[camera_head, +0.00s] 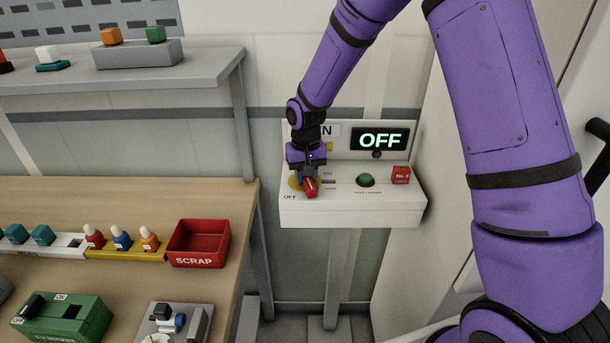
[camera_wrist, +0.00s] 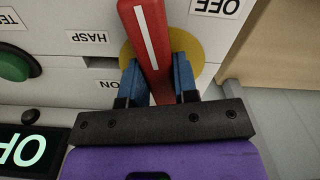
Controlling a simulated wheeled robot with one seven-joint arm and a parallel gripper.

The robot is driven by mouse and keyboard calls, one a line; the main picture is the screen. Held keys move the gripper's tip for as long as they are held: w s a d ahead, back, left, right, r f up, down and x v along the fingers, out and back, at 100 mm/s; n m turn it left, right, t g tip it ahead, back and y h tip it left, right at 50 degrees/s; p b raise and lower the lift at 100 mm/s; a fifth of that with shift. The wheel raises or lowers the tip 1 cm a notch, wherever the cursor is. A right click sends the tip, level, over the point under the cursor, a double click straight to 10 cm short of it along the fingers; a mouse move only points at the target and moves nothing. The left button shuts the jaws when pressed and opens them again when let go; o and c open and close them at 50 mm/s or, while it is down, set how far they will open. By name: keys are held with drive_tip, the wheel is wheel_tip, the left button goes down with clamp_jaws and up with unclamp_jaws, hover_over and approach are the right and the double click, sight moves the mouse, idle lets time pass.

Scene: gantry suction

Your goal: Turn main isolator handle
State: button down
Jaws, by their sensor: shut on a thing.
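The main isolator handle (camera_head: 311,188) is red, on a yellow round plate on top of the white control box (camera_head: 352,212). In the wrist view the red handle (camera_wrist: 146,45) has a white stripe and lies over the yellow plate (camera_wrist: 187,45). My gripper (camera_wrist: 158,82) has its blue fingers on both sides of the handle and is shut on it. In the head view my gripper (camera_head: 303,178) comes down from above and hides part of the handle and plate. The handle's tip points toward the front of the box, near the OFF label (camera_head: 290,197).
A green button (camera_head: 365,180) and a red block (camera_head: 401,175) marked No. 3 are on the box to the right of the handle. A wooden bench (camera_head: 130,197) with a red SCRAP bin (camera_head: 199,243) stands at left. A grey shelf (camera_head: 205,75) is above it.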

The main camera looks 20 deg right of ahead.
drive_tip(key=n, duration=0.3)
drive_tip(key=shift+d+n, duration=0.2)
drive_tip(key=shift+n, duration=0.1)
drive_tip(key=n, duration=0.4)
drive_tip(key=shift+w+d+n, duration=0.15)
drive_tip(key=shift+d+n, duration=0.05)
drive_tip(key=shift+n, duration=0.1)
drive_tip(key=n, duration=0.6)
drive_tip(key=shift+w+d+n, duration=0.2)
drive_tip(key=shift+w+n, duration=0.05)
drive_tip(key=shift+n, duration=0.15)
drive_tip(key=c, duration=0.9)
unclamp_jaws()
wheel_tip(320, 180, up, 11)
drive_tip(key=shift+f, duration=0.1)
